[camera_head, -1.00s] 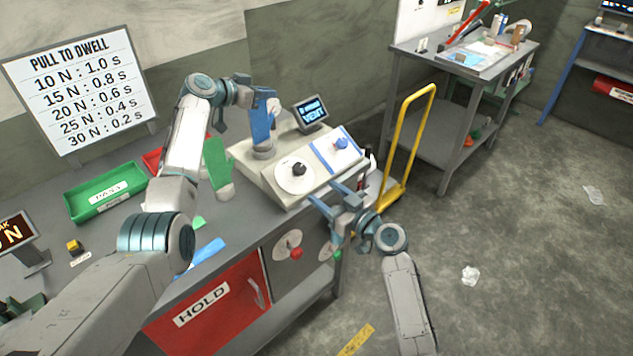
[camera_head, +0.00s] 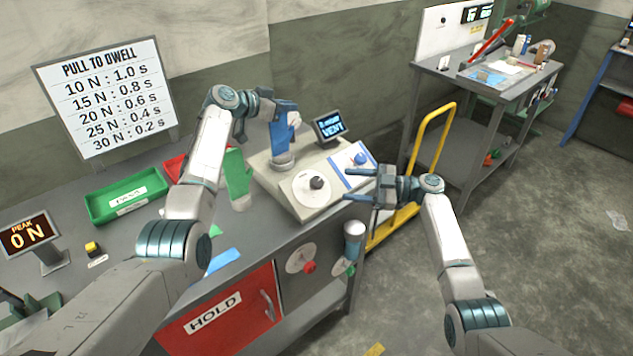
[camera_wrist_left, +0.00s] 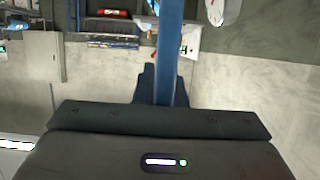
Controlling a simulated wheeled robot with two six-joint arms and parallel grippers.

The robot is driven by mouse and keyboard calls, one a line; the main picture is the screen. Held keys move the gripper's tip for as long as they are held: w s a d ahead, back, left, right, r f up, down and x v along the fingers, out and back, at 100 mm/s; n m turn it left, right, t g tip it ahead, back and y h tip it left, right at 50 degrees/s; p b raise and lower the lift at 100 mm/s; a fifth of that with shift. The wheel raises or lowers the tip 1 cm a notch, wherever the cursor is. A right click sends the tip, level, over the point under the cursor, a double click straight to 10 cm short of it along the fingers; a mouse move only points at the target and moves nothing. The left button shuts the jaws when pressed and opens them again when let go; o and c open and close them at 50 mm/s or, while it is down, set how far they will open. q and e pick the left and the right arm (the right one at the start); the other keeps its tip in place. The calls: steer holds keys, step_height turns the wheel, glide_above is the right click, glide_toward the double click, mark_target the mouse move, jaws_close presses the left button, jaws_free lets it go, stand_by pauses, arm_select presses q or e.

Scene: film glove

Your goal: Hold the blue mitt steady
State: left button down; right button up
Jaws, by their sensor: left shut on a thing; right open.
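The blue mitt (camera_head: 284,126) stands upright on a grey stand at the back left of the light control box (camera_head: 322,206). My left gripper (camera_head: 279,112) is shut on the blue mitt near its upper part. In the left wrist view the mitt shows edge-on as a blue strip (camera_wrist_left: 168,45) running up from the jaws. The fingertips' contact with the box cannot be told.
A green mitt (camera_head: 237,176) stands left of the control box. A small screen (camera_head: 330,127) reading VENT is behind it. A green tray (camera_head: 128,194) and a PEAK display (camera_head: 30,236) are at left. A yellow cart handle (camera_head: 437,125) rises at right.

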mark_target(321, 182)
steer(key=a, duration=0.3)
steer(key=w+a, duration=0.1)
steer(key=a, duration=0.2)
steer(key=w+a, duration=0.1)
steer(key=a, duration=0.3)
